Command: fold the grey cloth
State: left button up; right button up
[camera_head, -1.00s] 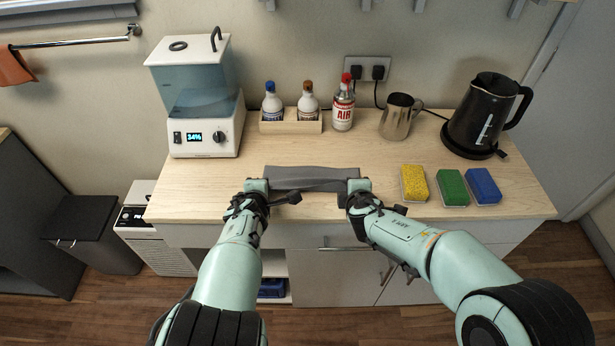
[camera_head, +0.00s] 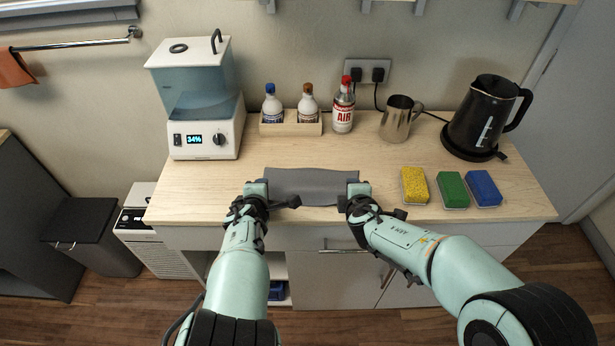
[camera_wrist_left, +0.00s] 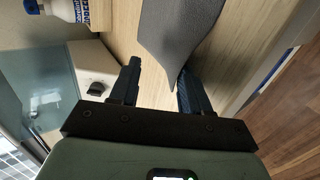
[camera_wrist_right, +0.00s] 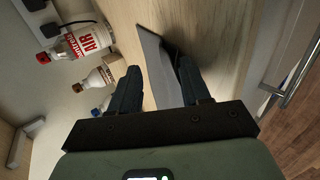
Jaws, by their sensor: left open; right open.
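The grey cloth (camera_head: 306,184) lies on the wooden counter near its front edge, as a flat wide strip between my two grippers. My left gripper (camera_head: 256,187) is at the cloth's left end, and my right gripper (camera_head: 358,188) is at its right end. In the left wrist view the jaws (camera_wrist_left: 157,85) are apart, with the cloth (camera_wrist_left: 178,35) reaching to the right finger. In the right wrist view the jaws (camera_wrist_right: 160,88) are also apart, with a cloth end (camera_wrist_right: 158,68) between them. Part of the cloth's front edge is hidden by my grippers.
A yellow sponge (camera_head: 414,186), a green sponge (camera_head: 452,189) and a blue sponge (camera_head: 484,187) lie right of my right gripper. A dispenser (camera_head: 205,140), bottles in a tray (camera_head: 290,127), a spray can (camera_head: 343,105), a steel jug (camera_head: 397,118) and a black kettle (camera_head: 480,118) stand behind.

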pick_arm(q)
jog(key=shift+r, duration=0.2)
pick_arm(e)
jog(key=shift+r, duration=0.25)
pick_arm(q)
jog(key=s+r, duration=0.6)
jog(key=r, duration=0.2)
jog(key=shift+r, duration=0.25)
pick_arm(e)
jog(key=s+r, duration=0.6)
jog(key=r, duration=0.2)
jog(key=shift+r, duration=0.3)
